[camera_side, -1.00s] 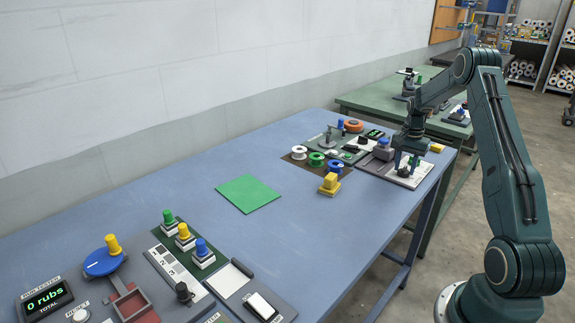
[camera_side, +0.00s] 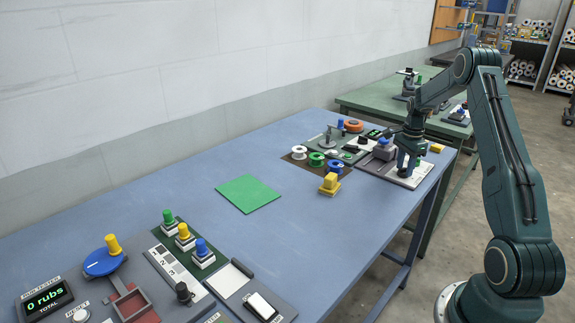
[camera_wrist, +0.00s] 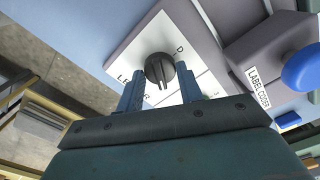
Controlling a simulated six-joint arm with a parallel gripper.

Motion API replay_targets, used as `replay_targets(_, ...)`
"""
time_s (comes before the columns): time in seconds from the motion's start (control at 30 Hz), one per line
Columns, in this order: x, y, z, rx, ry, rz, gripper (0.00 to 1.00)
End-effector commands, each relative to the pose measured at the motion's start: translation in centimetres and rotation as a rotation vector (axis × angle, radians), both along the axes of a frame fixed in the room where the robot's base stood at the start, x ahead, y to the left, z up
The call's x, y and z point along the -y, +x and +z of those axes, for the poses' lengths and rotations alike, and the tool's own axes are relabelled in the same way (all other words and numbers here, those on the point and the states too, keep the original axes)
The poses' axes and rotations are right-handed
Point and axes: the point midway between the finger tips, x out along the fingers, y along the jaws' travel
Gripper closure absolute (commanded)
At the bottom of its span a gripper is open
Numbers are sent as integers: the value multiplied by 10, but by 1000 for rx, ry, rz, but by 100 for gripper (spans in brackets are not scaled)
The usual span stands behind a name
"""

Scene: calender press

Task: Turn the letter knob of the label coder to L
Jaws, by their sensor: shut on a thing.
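The letter knob (camera_wrist: 158,68) is dark and round with a raised ridge, on a white plate (camera_wrist: 135,46) of the label coder. A D shows on the plate above and right of the knob. Other letters at its lower left, seeming to read LE and R, are partly covered by a finger. My gripper (camera_wrist: 160,84) is shut on the knob, one finger on each side. The ridge runs toward the gripper in the wrist view; which letter it points at I cannot tell. In the side view my gripper (camera_side: 403,168) stands over the coder's white plate (camera_side: 424,170) and hides the knob.
The coder's grey block (camera_wrist: 282,50) with a LABEL CODER tag and a blue knob (camera_wrist: 301,68) is close on the right. A green sheet (camera_side: 248,193) lies mid-table.

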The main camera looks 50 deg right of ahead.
Motion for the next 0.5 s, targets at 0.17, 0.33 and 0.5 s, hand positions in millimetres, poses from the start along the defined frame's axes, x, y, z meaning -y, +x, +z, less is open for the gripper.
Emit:
replay_targets(0.17,0,0,0,1,0,-3,86)
replay_targets(0.33,0,0,0,1,0,-2,86)
replay_targets(0.5,0,0,0,0,0,-2,42)
